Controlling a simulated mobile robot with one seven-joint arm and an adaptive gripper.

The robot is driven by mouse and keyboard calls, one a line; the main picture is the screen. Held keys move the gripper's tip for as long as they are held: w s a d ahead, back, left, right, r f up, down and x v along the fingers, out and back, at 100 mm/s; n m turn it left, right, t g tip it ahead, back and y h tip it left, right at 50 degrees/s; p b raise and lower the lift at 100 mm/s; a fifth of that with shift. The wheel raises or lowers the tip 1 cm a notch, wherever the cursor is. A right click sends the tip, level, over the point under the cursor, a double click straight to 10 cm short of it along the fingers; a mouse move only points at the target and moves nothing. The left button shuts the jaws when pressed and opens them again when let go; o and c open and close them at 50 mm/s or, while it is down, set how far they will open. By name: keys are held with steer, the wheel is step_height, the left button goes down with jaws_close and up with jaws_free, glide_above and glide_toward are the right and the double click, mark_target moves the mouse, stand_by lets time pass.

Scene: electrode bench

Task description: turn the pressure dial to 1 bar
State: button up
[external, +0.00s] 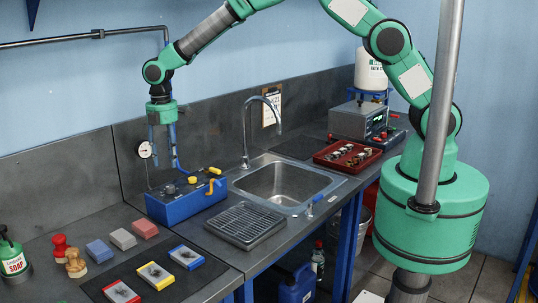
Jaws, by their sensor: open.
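The blue control box (186,198) stands on the bench left of the sink. Which of these is the pressure dial, and any scale marks, are too small to tell. A round white pressure gauge (145,149) stands behind the box on a thin stem; its reading is not legible. My gripper (163,137) points down, open and apart from the box, above its left part and close to the gauge in the picture.
A blue pipe (176,158) runs up behind the box near my gripper. A tap (246,130), sink (280,184) and drain rack (243,225) lie to the right. Coloured blocks (122,239), stamps and a soap bottle (14,260) stand at the left.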

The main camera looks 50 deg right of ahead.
mark_target(170, 186)
step_height(170, 186, down, 10)
stand_by(0.5)
jaws_close()
